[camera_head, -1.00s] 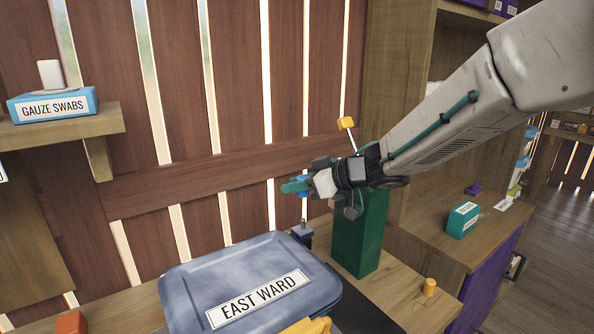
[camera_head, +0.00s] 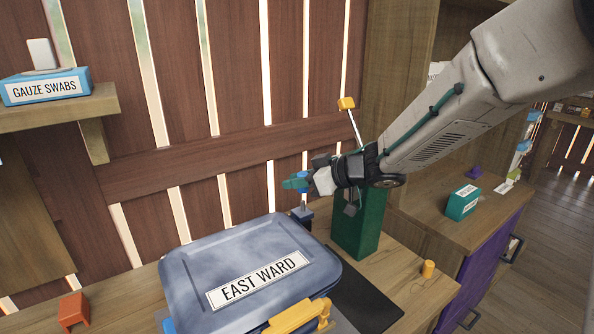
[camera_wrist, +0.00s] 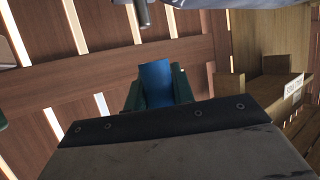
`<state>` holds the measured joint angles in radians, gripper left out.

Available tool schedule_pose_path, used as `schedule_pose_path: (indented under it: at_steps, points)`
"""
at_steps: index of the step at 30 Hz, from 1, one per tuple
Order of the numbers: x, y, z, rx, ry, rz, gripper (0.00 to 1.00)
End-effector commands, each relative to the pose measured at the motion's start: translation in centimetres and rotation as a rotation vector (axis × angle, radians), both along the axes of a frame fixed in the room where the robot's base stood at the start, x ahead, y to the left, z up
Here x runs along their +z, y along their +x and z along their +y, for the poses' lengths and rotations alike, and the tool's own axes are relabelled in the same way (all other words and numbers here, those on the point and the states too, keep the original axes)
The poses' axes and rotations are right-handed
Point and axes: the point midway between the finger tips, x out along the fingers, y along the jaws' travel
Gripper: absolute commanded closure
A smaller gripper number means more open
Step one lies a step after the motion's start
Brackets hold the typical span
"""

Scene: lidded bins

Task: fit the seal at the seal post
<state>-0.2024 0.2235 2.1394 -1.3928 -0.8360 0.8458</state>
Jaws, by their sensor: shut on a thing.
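My gripper (camera_head: 293,182), with green fingers, is shut on a small blue piece (camera_wrist: 157,82), which shows between the fingers in the wrist view. I cannot tell for certain that this piece is the seal. In the head view, the gripper is level above a small dark blue-grey block with a thin upright rod (camera_head: 302,212), behind the bin. I cannot tell whether the held piece touches the rod. A blue-grey bin (camera_head: 190,290) with its lid down and an EAST WARD label stands in front, its yellow latch (camera_head: 298,317) at the near side.
A green post (camera_head: 358,235) stands right of the bin, partly behind my gripper; a yellow-tipped lever (camera_head: 346,103) rises behind my wrist. A yellow peg (camera_head: 428,268), a green box (camera_head: 463,202) and an orange block (camera_head: 73,310) lie around. A plank wall closes the back.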

Motion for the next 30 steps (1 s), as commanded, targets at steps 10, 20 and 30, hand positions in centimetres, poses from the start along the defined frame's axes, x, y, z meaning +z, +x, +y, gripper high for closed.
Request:
schedule_pose_path:
  at_steps: [10, 20, 30]
  points:
    - [-1.7, 0.0, 0.0, 0.001, 0.000, 0.000, 0.97]
    - [-1.7, 0.0, 0.0, 0.000, 0.000, -0.001, 0.97]
    - [-1.7, 0.0, 0.0, 0.000, 0.000, -0.001, 0.97]
